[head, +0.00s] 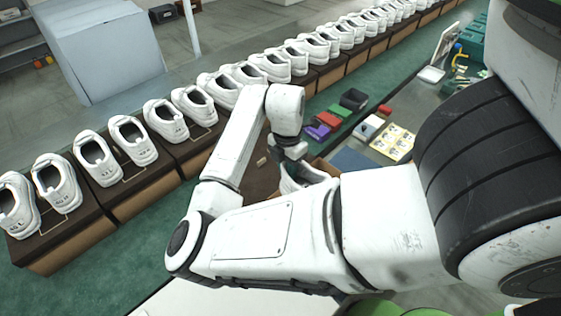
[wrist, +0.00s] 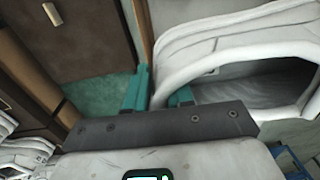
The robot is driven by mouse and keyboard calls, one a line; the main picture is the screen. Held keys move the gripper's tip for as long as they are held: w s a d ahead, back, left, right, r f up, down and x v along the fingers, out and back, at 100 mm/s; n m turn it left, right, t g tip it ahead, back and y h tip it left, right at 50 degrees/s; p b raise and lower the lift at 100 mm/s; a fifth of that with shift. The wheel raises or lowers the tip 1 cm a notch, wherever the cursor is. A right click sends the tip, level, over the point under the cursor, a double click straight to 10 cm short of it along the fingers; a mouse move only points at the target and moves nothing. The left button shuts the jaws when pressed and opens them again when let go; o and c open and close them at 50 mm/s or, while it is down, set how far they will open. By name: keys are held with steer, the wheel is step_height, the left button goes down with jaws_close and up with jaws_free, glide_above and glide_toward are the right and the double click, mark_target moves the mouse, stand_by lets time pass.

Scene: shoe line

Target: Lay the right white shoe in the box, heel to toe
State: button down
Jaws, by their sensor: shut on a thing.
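The white shoe (wrist: 215,40) fills the right of the wrist view, with its dark opening facing up. My gripper (wrist: 160,92) has its teal fingers on either side of the shoe's collar edge and is shut on it. In the head view the shoe (head: 292,184) shows only in part below my gripper (head: 290,150), as my arm covers the rest. A brown cardboard edge of the box (wrist: 144,30) runs close along the shoe's left side. In the head view a bit of the box (head: 324,165) shows behind the shoe. I cannot tell whether the shoe touches the box floor.
A dark brown panel (wrist: 85,45) with a small tan piece lies left of the box. A long row of white shoe pairs (head: 130,140) stands on brown boxes along the green line. Coloured small trays (head: 330,119) and a yellow card (head: 393,141) lie beyond the box.

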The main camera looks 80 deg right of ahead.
steer(key=shift+f+b, duration=2.35)
steer(key=shift+b, duration=0.05)
steer(key=f+b, duration=0.1)
steer(key=f, duration=0.2)
steer(key=f+b, duration=0.1)
steer(key=f, duration=0.3)
steer(key=f+b, duration=0.2)
steer(key=f, duration=0.1)
steer(key=shift+s+a+f, duration=0.25)
steer(key=shift+s, duration=0.05)
steer(key=shift+w+d+f, duration=0.1)
steer(key=shift+w+f, duration=0.1)
steer(key=shift+f, duration=0.25)
steer(key=shift+d, duration=0.2)
steer(key=shift+r, duration=0.15)
